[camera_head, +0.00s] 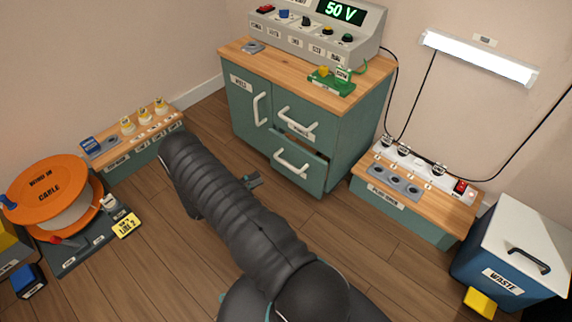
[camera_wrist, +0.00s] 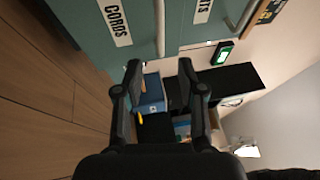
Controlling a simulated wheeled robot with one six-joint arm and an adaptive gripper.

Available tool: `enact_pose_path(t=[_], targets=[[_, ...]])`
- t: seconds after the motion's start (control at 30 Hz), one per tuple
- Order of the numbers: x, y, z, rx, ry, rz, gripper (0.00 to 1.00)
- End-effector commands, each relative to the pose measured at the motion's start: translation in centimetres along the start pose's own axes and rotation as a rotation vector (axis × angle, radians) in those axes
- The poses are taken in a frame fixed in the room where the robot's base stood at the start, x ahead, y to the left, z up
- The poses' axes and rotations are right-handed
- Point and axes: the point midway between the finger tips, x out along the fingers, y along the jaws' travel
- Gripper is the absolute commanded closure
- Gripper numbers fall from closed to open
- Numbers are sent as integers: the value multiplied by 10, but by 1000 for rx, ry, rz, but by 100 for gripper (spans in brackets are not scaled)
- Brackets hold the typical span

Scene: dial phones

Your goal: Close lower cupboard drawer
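The teal cupboard (camera_head: 350,135) stands at the back with a wooden top. Its lower drawer (camera_head: 310,174) is pulled partly out, with a dark gap above its front. The lower drawer's bar handle (camera_head: 291,164) faces me. The upper drawer (camera_head: 325,137) looks shut. My gripper (camera_head: 252,180) is mostly hidden behind my arm, near the floor in front of the cupboard and left of the lower drawer. In the wrist view my gripper (camera_wrist: 158,70) has its two fingers apart with nothing held. Teal fronts with a "CORDS" label (camera_wrist: 117,22) show beyond the fingertips.
A cupboard door (camera_head: 250,105) at the left looks shut. A low switch bench (camera_head: 415,205) and a waste bin (camera_head: 515,250) stand to the right. A cable reel (camera_head: 45,190) and a low wooden-topped bench (camera_head: 140,138) are left. Bare floor (camera_head: 335,235) lies before the cupboard.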

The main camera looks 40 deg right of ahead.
Motion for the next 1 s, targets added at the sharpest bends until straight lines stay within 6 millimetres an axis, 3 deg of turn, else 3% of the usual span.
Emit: enact_pose_path(t=[0.6,0.8,1.0], targets=[[108,0,-1,2,3,0,61],[124,0,-1,2,1,0,61],[127,0,0,3,0,0,61]])
